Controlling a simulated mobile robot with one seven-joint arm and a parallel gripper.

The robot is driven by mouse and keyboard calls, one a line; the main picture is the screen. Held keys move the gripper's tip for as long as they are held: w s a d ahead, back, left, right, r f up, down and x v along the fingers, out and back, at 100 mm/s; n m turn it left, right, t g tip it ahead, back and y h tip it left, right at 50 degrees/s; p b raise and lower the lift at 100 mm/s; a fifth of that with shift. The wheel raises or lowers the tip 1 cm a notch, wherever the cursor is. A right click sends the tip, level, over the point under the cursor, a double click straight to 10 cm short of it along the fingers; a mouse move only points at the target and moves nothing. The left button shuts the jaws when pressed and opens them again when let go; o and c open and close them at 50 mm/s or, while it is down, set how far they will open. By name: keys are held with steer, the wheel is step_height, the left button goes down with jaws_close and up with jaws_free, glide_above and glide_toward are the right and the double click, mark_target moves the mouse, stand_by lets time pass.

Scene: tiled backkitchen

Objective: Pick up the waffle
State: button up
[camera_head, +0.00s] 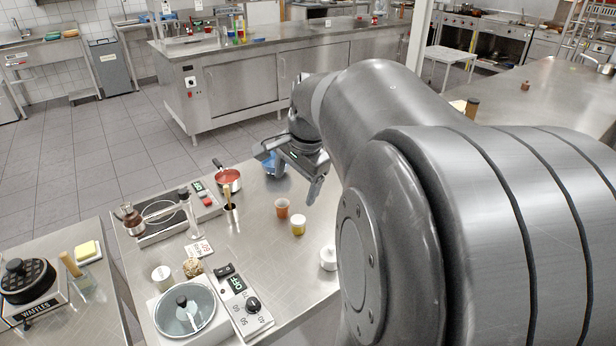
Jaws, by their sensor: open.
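I cannot clearly make out a waffle. A black waffle maker (27,281) with a gridded top and a round knob sits on a base marked "WAFFLES" on the left counter. A small lumpy brown item (193,267) lies on the middle counter, behind the glass-lidded pot; I cannot tell what it is. My gripper (287,177) is open above the far part of the middle counter, well away from the waffle maker. A blue container (272,165) shows behind and partly hidden by it. Nothing is visibly held.
Butter (87,250) is on the left counter. My arm hides much of the right side. Open tiled floor lies beyond.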

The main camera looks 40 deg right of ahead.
steer(key=d+f+m+g, duration=0.1)
steer(key=d+f+m, duration=0.3)
steer(key=d, duration=0.5)
steer(key=w+d+f+m+g, duration=0.1)
steer(key=d+f+m, duration=0.1)
steer(key=d+m, duration=0.6)
steer(key=d+f+m+g, duration=0.1)
steer(key=d+f+m, duration=0.25)
steer(key=d, duration=0.65)
steer(key=shift+m, duration=0.45)
steer(key=f, duration=0.4)
steer(key=shift+d+f, duration=0.2)
steer(key=shift+a+f, duration=0.2)
steer(key=shift+f, duration=2.85)
steer(key=shift+c, duration=0.3)
steer(key=c, duration=1)
steer(key=shift+w, duration=0.1)
steer(key=shift+r, duration=0.15)
